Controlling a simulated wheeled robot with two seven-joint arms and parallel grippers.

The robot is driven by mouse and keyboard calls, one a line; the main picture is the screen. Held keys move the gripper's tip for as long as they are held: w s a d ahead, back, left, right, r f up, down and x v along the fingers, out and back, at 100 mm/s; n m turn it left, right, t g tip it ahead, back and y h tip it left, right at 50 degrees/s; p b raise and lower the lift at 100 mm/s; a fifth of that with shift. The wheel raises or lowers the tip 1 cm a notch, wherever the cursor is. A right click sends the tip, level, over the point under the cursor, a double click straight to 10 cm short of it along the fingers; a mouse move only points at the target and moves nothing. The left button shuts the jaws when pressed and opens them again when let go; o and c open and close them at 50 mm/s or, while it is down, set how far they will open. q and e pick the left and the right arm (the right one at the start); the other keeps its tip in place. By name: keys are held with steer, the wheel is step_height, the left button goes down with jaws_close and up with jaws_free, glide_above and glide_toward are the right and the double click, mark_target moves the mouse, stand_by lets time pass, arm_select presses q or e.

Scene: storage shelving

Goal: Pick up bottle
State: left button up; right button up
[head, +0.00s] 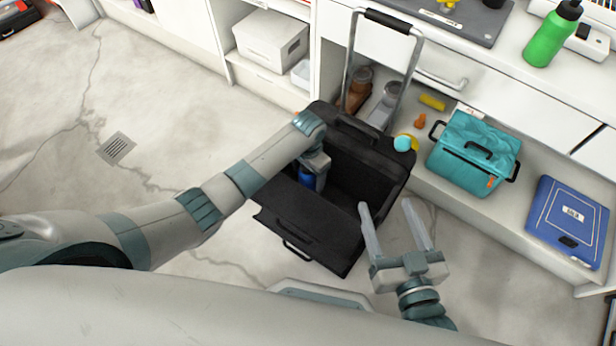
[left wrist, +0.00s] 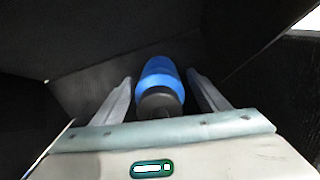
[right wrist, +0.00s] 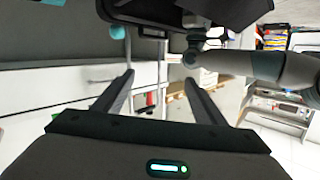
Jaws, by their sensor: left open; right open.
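A blue bottle (left wrist: 160,72) with a dark cap lies inside the open black case, between the fingers of my left gripper (left wrist: 158,95) in the left wrist view. The fingers stand apart on either side of it. In the head view a small blue part of the bottle (head: 306,178) shows beside the left gripper (head: 318,178), which reaches down into the black case (head: 352,236). My right gripper (head: 395,225) is open and empty, above the right front side of the case. A green bottle (head: 552,36) stands on the counter at the upper right.
The case has a raised metal handle (head: 350,55). A teal bag (head: 470,160) and a blue box (head: 568,220) sit on the low shelf to the right, with a cyan ball (head: 402,143) and small items near the case. White drawers (head: 480,75) stand behind.

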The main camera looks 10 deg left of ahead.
arm_select(q)
steer(key=shift+f, duration=0.5)
steer(key=c, duration=1.3)
